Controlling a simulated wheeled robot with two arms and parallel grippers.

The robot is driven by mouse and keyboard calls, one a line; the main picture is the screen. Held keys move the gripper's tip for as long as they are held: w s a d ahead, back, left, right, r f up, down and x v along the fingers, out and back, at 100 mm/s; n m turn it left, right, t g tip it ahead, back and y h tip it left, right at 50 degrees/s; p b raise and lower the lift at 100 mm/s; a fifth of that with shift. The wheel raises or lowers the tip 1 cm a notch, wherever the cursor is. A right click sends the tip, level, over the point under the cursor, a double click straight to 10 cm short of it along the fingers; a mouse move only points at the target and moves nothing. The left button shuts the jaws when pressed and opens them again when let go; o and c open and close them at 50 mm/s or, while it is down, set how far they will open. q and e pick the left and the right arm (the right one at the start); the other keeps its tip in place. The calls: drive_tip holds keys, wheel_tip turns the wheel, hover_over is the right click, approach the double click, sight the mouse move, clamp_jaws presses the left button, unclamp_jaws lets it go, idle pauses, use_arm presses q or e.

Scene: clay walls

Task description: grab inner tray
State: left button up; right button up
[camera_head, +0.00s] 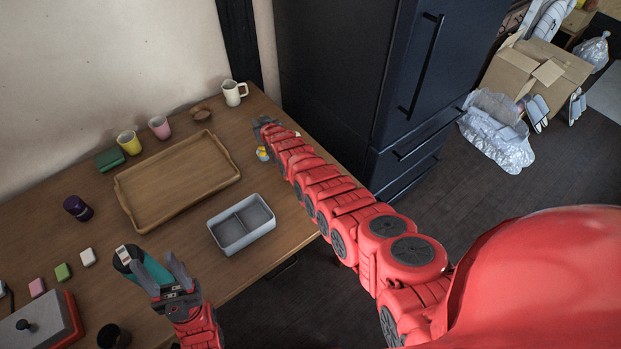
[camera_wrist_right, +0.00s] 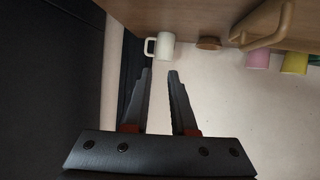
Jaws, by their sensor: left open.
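A light grey box (camera_head: 214,232) with a dark two-compartment inner tray (camera_head: 247,216) stands near the table's front edge. My left gripper (camera_head: 152,265) is open, left of the box and apart from it. A teal cylinder with a pale end (camera_head: 158,270) lies at its fingers; I cannot tell if they touch it. My right gripper (camera_head: 265,124) is over the table's right end, beyond the box. In the right wrist view its two fingers (camera_wrist_right: 158,85) are apart with nothing between them.
A wooden tray (camera_head: 126,196) lies behind the box. A white mug (camera_head: 233,93), pink cup (camera_head: 159,128), yellow cup (camera_head: 129,143) and purple jar (camera_head: 77,208) stand around it. A small yellow-blue thing (camera_head: 262,154) is beside my right arm. A dark fridge (camera_head: 400,90) stands right of the table.

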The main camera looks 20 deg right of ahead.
drive_tip(key=s+d+r+n+g+h+p, duration=0.1)
drive_tip(key=s+d+r+g, duration=0.25)
drive_tip(key=s, duration=0.35)
drive_tip(key=s+d+r+n+g+h, duration=0.1)
drive_tip(key=s+d+r+g, duration=0.1)
drive_tip(key=s+g, duration=0.35)
drive_tip(key=s+d+r+n+g+h+p, duration=0.1)
drive_tip(key=s+d+r+g+h, duration=0.2)
drive_tip(key=s, duration=0.5)
drive_tip(key=shift+g+y, duration=0.6)
drive_tip(key=shift+g, duration=0.1)
drive_tip(key=f, duration=0.4)
drive_tip(key=d+f+b, duration=0.1)
drive_tip(key=f, duration=0.4)
drive_tip(key=d+f, duration=0.1)
drive_tip(key=f, duration=0.3)
drive_tip(key=shift+s+f, duration=0.15)
drive_tip(key=shift+f, duration=0.25)
drive_tip(key=shift+d+f, duration=0.15)
drive_tip(key=shift+f, duration=1.15)
drive_tip(key=shift+c, duration=0.3)
clamp_jaws()
